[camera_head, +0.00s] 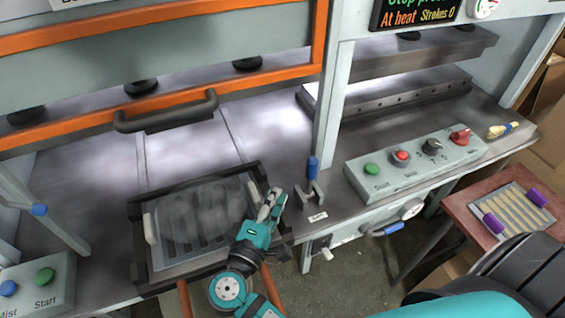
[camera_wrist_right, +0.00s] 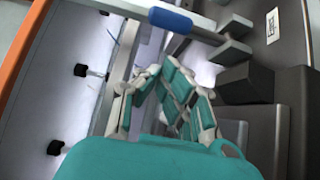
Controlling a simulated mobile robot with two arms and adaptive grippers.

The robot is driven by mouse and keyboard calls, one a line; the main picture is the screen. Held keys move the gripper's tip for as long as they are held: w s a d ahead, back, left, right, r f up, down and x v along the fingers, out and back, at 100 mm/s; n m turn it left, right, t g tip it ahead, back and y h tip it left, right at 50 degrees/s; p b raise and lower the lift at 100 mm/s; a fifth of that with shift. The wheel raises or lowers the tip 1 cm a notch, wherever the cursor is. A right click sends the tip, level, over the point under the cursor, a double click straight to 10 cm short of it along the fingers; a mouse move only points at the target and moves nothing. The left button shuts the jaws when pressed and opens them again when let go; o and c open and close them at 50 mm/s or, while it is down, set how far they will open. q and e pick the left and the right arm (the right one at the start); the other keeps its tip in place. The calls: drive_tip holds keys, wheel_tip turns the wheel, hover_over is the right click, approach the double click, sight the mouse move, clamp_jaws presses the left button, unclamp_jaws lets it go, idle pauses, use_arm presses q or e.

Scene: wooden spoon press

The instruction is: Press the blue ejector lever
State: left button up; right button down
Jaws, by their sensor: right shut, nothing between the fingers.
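The blue-handled lever (camera_head: 313,168) stands upright in a small grey bracket on the bench, behind a small white label that is too small to read. In the right wrist view the blue grip (camera_wrist_right: 170,19) shows at the top, beyond the fingers, beside its bracket and label. My right gripper (camera_head: 270,203) is shut and empty, to the left of the lever and slightly lower in the picture, over the right edge of a dark-framed tray (camera_head: 141,247). Its fingers also show in the right wrist view (camera_wrist_right: 165,78), apart from the blue grip. My left gripper is not in view.
A control box (camera_head: 390,181) with green and red buttons and knobs stands right of the lever. An orange-framed guard with a dark handle (camera_head: 165,112) is behind on the left. Another blue handle (camera_head: 388,229) is below the bench front. A side table (camera_head: 465,207) stands right.

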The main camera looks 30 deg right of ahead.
sight(311, 179)
drive_tip(key=shift+s+d, duration=0.15)
drive_tip(key=shift+s, duration=0.05)
drive_tip(key=shift+x, duration=0.9)
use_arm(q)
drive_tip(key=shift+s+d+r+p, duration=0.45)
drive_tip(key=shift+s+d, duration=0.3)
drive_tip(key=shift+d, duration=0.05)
use_arm(e)
drive_tip(key=x, duration=0.8)
drive_tip(key=shift+d, duration=0.2)
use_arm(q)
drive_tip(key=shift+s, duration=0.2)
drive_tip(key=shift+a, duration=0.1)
use_arm(e)
drive_tip(key=shift+d, duration=0.1)
